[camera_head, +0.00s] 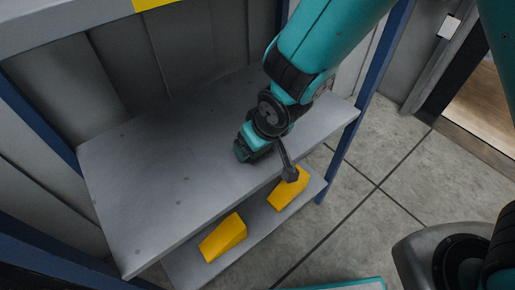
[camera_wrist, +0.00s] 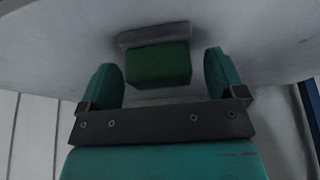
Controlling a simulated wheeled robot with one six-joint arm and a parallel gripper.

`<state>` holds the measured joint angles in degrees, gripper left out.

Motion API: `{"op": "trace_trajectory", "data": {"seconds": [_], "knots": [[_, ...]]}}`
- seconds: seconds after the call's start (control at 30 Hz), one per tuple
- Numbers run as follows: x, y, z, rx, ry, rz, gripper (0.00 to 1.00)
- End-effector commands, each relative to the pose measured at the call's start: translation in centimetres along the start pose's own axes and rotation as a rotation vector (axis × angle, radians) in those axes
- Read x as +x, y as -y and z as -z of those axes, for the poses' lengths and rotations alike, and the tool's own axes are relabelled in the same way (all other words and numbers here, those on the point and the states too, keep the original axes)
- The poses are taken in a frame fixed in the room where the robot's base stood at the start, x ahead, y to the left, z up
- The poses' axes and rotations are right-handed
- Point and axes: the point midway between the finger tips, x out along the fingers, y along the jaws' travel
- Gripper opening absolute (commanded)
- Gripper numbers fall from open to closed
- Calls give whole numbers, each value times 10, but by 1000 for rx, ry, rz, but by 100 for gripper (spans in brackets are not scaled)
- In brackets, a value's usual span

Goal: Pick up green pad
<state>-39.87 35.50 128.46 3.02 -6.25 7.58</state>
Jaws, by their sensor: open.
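In the wrist view, the green pad (camera_wrist: 158,65) is a dark green block with a grey strip (camera_wrist: 150,35) along its far edge. My gripper (camera_wrist: 160,62) is open, with one teal finger on each side of the pad. Gaps show between the pad and both fingers. I cannot tell how deep the pad sits between them. In the head view, my gripper (camera_head: 252,150) is low over the grey upper shelf (camera_head: 140,175), near its right part. The pad cannot be clearly told from the gripper there.
Two yellow wedge blocks (camera_head: 223,237) (camera_head: 288,188) are on the lower shelf (camera_head: 190,272). Blue posts (camera_head: 366,82) frame the rack. A grey beam with a yellow patch (camera_head: 150,3) crosses above. The upper shelf is bare left of my gripper. Tiled floor (camera_head: 370,200) lies to the right.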

Motion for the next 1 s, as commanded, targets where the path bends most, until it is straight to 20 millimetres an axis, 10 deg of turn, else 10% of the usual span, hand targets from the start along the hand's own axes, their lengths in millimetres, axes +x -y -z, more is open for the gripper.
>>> {"op": "trace_trajectory", "data": {"seconds": [0.23,0.47,1.0], "knots": [[2,0,0,0,0,0,89],[2,0,0,0,0,0,44],[-18,0,9,0,-3,1,43]]}}
